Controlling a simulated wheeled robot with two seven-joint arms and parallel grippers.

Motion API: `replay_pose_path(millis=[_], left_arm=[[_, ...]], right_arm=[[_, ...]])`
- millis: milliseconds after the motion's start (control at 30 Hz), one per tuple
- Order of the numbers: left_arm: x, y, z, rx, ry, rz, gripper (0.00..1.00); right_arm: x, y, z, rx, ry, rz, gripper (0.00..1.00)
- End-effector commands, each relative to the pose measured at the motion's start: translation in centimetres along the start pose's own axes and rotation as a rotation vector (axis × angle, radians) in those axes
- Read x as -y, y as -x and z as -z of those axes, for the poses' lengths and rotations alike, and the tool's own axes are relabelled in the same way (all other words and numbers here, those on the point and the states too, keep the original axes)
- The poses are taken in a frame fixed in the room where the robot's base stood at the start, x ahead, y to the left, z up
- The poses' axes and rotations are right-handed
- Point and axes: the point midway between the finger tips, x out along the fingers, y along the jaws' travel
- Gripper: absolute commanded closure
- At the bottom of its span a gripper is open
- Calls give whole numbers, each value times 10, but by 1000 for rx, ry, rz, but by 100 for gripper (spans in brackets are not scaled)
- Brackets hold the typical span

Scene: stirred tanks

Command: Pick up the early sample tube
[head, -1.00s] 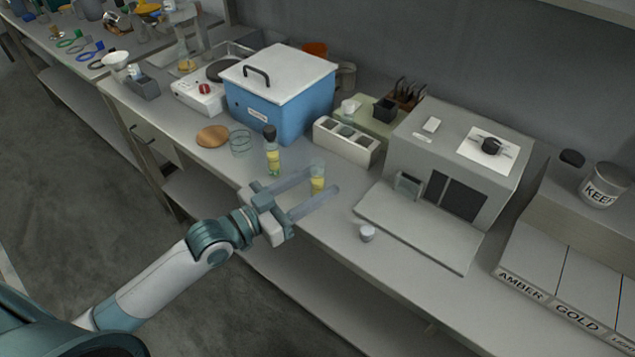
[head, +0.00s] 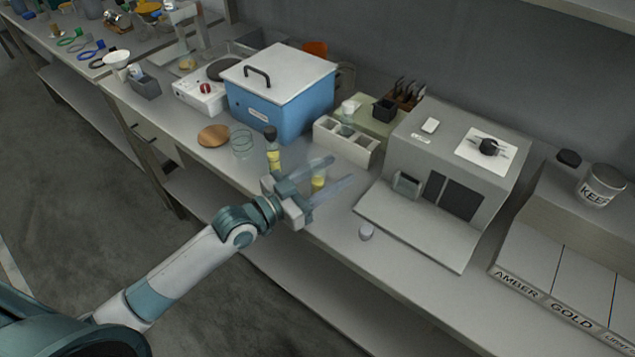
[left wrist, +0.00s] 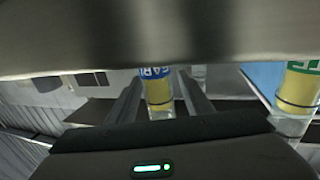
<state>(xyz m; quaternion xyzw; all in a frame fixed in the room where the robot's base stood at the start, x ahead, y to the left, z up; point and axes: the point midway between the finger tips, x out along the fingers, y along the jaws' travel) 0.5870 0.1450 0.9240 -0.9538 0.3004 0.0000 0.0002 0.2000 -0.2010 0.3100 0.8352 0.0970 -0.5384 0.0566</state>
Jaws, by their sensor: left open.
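The early sample tube (head: 319,180) stands upright on the bench, with yellow liquid in it. In the left wrist view its blue label (left wrist: 155,72) is partly cut off, and the tube shows between my two fingers. My left gripper (head: 341,169) is open, with one finger on each side of the tube; I cannot tell whether either touches it. A second tube (head: 273,152) with a dark cap and yellow liquid stands to the left; its green label shows in the left wrist view (left wrist: 301,66). My right gripper is not in view.
A blue box with a white lid (head: 282,95) and a white slotted rack (head: 345,143) stand behind the tubes. A grey machine (head: 455,165) with a flat front plate stands to the right.

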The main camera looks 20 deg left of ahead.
Motion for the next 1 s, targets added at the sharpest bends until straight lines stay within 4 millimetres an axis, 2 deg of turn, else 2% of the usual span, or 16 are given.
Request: replay_pose_path(millis=[233, 400, 433, 767, 1000], left_arm=[[0, 0, 0, 0, 0, 0, 54], [0, 0, 0, 0, 0, 0, 95], [0, 0, 0, 0, 0, 0, 99], [0, 0, 2, -1, 0, 0, 99], [0, 0, 20, -5, -1, 0, 99]], right_arm=[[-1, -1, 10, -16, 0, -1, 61], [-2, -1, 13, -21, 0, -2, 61], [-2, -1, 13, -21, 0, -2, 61], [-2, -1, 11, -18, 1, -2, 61], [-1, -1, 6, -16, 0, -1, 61]])
